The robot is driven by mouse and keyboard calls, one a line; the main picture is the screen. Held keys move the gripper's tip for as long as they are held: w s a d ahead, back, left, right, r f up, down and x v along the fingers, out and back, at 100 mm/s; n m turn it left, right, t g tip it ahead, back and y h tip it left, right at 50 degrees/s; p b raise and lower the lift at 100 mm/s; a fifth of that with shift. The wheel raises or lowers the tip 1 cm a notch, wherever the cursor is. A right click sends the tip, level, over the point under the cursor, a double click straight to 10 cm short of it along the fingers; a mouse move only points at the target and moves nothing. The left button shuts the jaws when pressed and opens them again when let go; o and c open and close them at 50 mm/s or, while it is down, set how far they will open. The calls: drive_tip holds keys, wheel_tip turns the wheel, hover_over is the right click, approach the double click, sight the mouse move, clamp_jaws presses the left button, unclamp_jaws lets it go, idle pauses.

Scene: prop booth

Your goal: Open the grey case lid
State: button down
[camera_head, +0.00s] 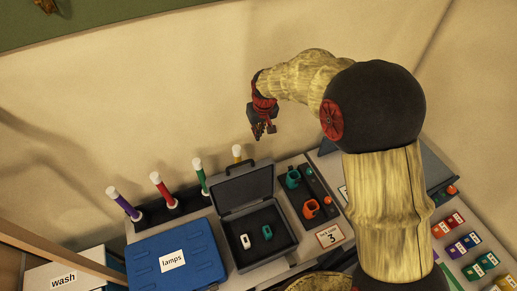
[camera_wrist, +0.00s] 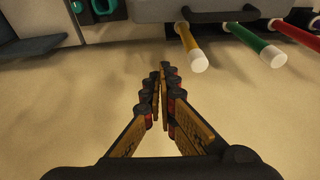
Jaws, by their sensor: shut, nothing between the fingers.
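The grey case (camera_head: 255,249) stands on the bench in the head view with its lid (camera_head: 243,189) swung up and leaning back, so the inside shows. A white item (camera_head: 245,241) and a green item (camera_head: 267,232) lie in it. The lid's dark handle (camera_head: 241,166) is at its top edge; in the wrist view a dark handle (camera_wrist: 222,15) shows at the top. My gripper (camera_head: 264,130) is above and behind the lid, apart from it. Its fingers (camera_wrist: 163,78) are shut together and empty in the wrist view.
A blue case marked "lamps" (camera_head: 176,257) is left of the grey case. Upright coloured tubes with white caps stand behind, including a yellow one (camera_wrist: 192,48) and a green one (camera_wrist: 255,45). A tray with teal and orange items (camera_head: 310,208) is to the right. The wall is close behind.

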sight(264, 162)
wheel_tip(264, 162, down, 10)
drive_tip(key=s+p, duration=0.1)
drive_tip(key=p, duration=0.2)
drive_tip(key=shift+d+r, duration=0.2)
drive_tip(key=shift+d, duration=0.15)
drive_tip(key=shift+s, duration=0.2)
drive_tip(key=shift+s+d+r+b, duration=0.25)
drive_tip(key=shift+s+d, duration=0.15)
drive_tip(key=shift+s, duration=0.35)
drive_tip(key=shift+s+d+r+b, duration=0.15)
drive_tip(key=shift+s+d+b, duration=0.15)
drive_tip(key=shift+s, duration=0.5)
drive_tip(key=shift+s+d+r+b, duration=0.2)
drive_tip(key=shift+s+d, duration=0.25)
drive_tip(key=shift+s, duration=0.3)
drive_tip(key=shift+r, duration=0.15)
